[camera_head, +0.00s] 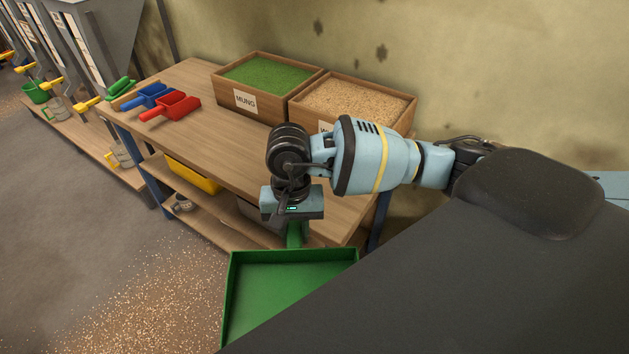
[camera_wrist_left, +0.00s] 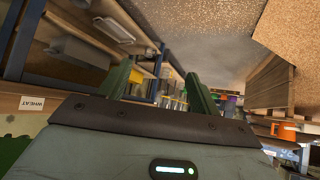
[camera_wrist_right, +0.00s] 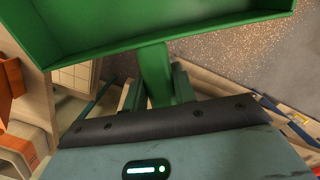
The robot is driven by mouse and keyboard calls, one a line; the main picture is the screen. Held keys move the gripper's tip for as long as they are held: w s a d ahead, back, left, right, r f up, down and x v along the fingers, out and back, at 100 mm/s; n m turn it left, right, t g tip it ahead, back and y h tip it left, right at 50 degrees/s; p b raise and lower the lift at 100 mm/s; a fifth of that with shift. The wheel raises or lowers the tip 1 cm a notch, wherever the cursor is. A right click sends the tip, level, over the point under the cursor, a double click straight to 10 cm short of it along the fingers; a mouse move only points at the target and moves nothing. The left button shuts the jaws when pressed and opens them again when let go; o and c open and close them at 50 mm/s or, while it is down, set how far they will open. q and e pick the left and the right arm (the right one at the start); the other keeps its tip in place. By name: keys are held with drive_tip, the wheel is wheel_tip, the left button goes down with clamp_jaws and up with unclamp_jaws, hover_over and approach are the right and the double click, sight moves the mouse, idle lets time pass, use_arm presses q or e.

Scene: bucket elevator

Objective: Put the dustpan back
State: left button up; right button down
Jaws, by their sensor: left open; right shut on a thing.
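The green dustpan (camera_head: 285,285) hangs in front of the wooden table at the lower middle of the head view. Its tray faces up and its near part is cut off by my own dark body. My right gripper (camera_head: 297,222) is shut on the dustpan's handle. In the right wrist view the handle (camera_wrist_right: 156,75) runs between the fingers (camera_wrist_right: 155,90), with the tray (camera_wrist_right: 130,25) beyond. My left gripper (camera_wrist_left: 160,80) shows only in the left wrist view, with its fingers apart and nothing between them.
The table (camera_head: 220,130) holds red (camera_head: 172,107) and blue (camera_head: 148,97) scoops, a mung box (camera_head: 235,110) and a box of pale grain (camera_head: 350,115). A yellow bin (camera_head: 193,178) sits on the shelf below. Spilled grain (camera_head: 160,290) covers the floor at left.

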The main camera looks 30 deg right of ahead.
drive_tip(key=w+a+f+n+b, duration=0.2)
drive_tip(key=w+a+n+b, duration=0.1)
drive_tip(key=w+n, duration=0.55)
drive_tip(key=w+a+f+n+t+h+b, duration=0.15)
drive_tip(key=w+n, duration=0.35)
drive_tip(key=n, duration=0.6)
drive_tip(key=w+a+f+n+b, duration=0.1)
drive_tip(key=w+a+n+b, duration=0.2)
drive_tip(key=w+n, duration=0.45)
drive_tip(key=shift+n, duration=0.9)
drive_tip(key=s+d, duration=0.2)
drive_tip(key=d, duration=0.2)
drive_tip(key=s+d+f+p, duration=0.1)
drive_tip(key=s+d, duration=0.1)
drive_tip(key=d, duration=0.3)
drive_tip(key=s+d+p, duration=0.1)
drive_tip(key=s+d, duration=0.1)
drive_tip(key=d, duration=0.3)
drive_tip(key=shift+s+f, duration=0.2)
drive_tip(key=shift+s, duration=0.15)
drive_tip(key=shift+f, duration=1.85)
use_arm(q)
drive_tip(key=s+f+g, duration=0.1)
drive_tip(key=s+f, duration=0.4)
drive_tip(key=f, duration=0.2)
drive_tip(key=shift+d+g, duration=0.3)
drive_tip(key=shift+d, duration=0.15)
drive_tip(key=shift+f, duration=0.1)
